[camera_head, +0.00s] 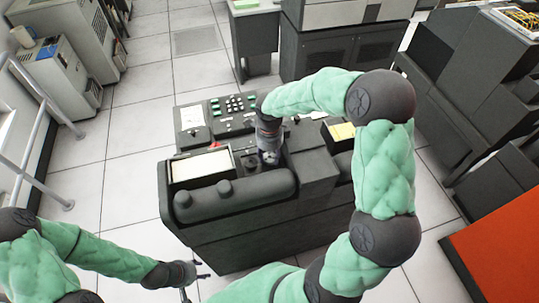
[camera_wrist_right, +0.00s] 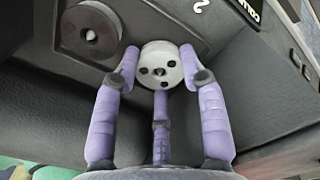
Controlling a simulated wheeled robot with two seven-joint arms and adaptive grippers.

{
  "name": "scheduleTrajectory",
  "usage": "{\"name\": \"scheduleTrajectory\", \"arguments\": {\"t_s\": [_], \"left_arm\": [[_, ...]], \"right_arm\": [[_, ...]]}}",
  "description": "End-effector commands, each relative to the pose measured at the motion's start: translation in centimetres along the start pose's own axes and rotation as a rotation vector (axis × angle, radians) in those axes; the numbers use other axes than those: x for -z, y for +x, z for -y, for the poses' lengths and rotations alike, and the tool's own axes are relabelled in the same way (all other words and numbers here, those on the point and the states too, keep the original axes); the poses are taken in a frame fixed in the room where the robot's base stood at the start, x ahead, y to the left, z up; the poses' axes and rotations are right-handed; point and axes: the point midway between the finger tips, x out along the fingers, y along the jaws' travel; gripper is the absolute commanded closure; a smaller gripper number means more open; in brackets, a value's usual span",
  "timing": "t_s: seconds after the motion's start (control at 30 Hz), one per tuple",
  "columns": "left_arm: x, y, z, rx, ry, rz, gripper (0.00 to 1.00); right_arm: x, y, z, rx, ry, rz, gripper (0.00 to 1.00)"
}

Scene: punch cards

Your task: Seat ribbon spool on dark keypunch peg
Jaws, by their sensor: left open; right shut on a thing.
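A pale grey spool (camera_wrist_right: 150,72) with several dark holes in its face sits between the purple fingertips of my right gripper (camera_wrist_right: 161,66), which is shut on it. In the head view my right gripper (camera_head: 268,148) points down over the recessed deck of the dark keypunch (camera_head: 240,228). A dark round disc with a small hub (camera_wrist_right: 90,36) lies on the deck left of the spool in the wrist view. No bare peg is clear; whether one is under the spool, I cannot tell. My left gripper (camera_head: 198,278) is open and empty, low in front of the keypunch.
A cream-filled tray (camera_head: 202,166) and a thick dark roll (camera_head: 235,194) lie at the keypunch's left and front. A keypad panel (camera_head: 232,105) is behind, and yellow cards (camera_head: 342,131) are at right. Dark cabinets (camera_head: 480,80) stand further right.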

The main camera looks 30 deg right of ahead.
Motion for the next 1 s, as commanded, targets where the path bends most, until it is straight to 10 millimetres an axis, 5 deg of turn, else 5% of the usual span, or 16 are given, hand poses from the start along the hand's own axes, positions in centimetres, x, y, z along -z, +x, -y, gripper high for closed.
{"name": "scheduleTrajectory", "arguments": {"t_s": [0.4,0.43,0.5,0.77,0.8,1.0], "left_arm": [[0.01,0.18,0.06,0.0,0.0,0.0,0.55],[0.01,0.18,0.06,0.0,0.0,0.0,0.55],[0.01,0.18,0.06,0.0,0.0,0.0,0.55],[0.0,0.18,0.06,0.0,0.0,0.0,0.55],[0.0,0.18,0.06,0.0,0.0,0.0,0.55],[0.01,0.18,0.06,0.0,0.0,0.0,0.55]], "right_arm": [[-0.02,0.06,0.01,0.0,0.0,0.0,0.83],[-0.01,0.07,0.01,0.0,0.0,0.0,0.52],[-0.01,0.07,0.01,0.0,0.0,0.0,0.32],[-0.04,0.05,0.04,0.001,0.0,0.001,0.33],[-0.04,0.04,0.05,0.001,0.0,0.001,0.22],[-0.06,0.01,0.07,0.002,0.0,0.002,0.15]]}}
